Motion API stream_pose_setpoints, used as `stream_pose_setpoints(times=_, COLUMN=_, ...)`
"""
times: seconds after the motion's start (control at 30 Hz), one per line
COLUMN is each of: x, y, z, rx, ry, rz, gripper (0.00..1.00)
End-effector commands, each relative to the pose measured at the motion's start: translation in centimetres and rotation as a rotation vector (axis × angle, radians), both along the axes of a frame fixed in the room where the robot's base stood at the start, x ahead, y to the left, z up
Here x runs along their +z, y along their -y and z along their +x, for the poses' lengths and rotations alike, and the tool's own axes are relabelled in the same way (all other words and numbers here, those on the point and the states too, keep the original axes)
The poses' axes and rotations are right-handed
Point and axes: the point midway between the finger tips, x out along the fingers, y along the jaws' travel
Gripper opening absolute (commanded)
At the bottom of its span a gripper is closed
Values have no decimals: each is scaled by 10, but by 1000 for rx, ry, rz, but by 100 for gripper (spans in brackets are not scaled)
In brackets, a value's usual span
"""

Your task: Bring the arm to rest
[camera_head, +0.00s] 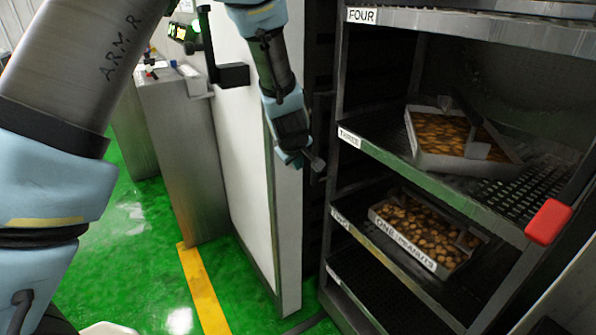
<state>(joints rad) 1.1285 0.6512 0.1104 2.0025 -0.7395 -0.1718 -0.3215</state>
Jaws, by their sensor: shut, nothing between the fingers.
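My arm enters at the left and top of the head view and hangs down in front of the end of a white panel. My gripper (313,160) is at its lower end, shut and empty. It is left of the metal rack and looks apart from the trays on it.
A metal rack (410,172) with labelled shelves stands at the right. A tray of brown pieces (425,164) sits tilted on shelf three; another tray (404,250) sits on the shelf below. A red-ended lever (548,222) is at right. A white panel (240,150) stands left of the rack.

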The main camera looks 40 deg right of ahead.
Motion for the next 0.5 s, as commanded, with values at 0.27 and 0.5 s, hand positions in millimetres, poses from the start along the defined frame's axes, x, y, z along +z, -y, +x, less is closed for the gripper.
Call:
stream_pose_setpoints(times=0.27, x=35, y=-18, z=-19, rx=0, ry=1, rz=0, gripper=0)
stream_pose_setpoints(times=0.5, x=40, y=-22, z=-22, rx=2, ry=-1, rz=1, gripper=0)
